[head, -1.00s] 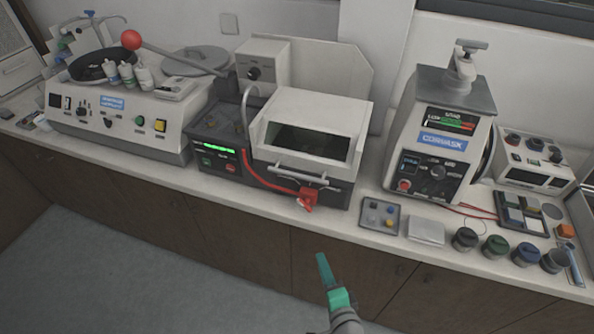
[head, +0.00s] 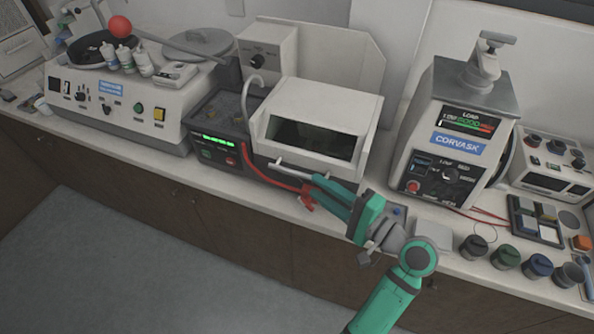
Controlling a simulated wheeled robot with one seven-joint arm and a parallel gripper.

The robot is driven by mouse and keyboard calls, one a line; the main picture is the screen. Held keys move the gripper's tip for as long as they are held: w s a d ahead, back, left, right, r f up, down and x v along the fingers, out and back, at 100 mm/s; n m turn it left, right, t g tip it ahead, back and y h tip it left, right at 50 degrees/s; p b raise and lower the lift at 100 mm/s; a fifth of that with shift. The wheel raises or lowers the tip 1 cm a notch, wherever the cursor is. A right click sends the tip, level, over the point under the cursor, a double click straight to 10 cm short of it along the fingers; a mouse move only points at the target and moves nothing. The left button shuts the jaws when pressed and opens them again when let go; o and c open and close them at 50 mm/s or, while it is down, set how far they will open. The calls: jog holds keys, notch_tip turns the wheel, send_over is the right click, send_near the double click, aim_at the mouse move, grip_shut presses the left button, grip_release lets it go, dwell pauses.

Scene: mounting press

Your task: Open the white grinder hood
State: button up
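The white grinder hood (head: 345,105) stands in the middle of the bench, on a dark grinder base with a green display. It looks closed, with a dark window in its front and a silver bar handle (head: 296,167) along its lower edge. My green gripper (head: 318,188) is in front of the hood's lower right part, its fingers pointing left toward the handle. The fingers overlap the right end of the handle in the picture, and I cannot tell whether they touch it. The finger gap is not clear from this angle.
A red hose (head: 262,178) runs along the grinder front to a red part beside my fingers. A mounting press (head: 455,135) stands to the right. A small tray behind my gripper is partly hidden. Several dark jars (head: 505,254) line the right front edge.

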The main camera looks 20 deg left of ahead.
aim_at(296, 173)
jog(key=x, duration=0.8)
jog(key=shift+w+a+f, duration=0.1)
jog(key=shift+w+a, duration=0.05)
jog(key=shift+a, duration=0.2)
grip_shut()
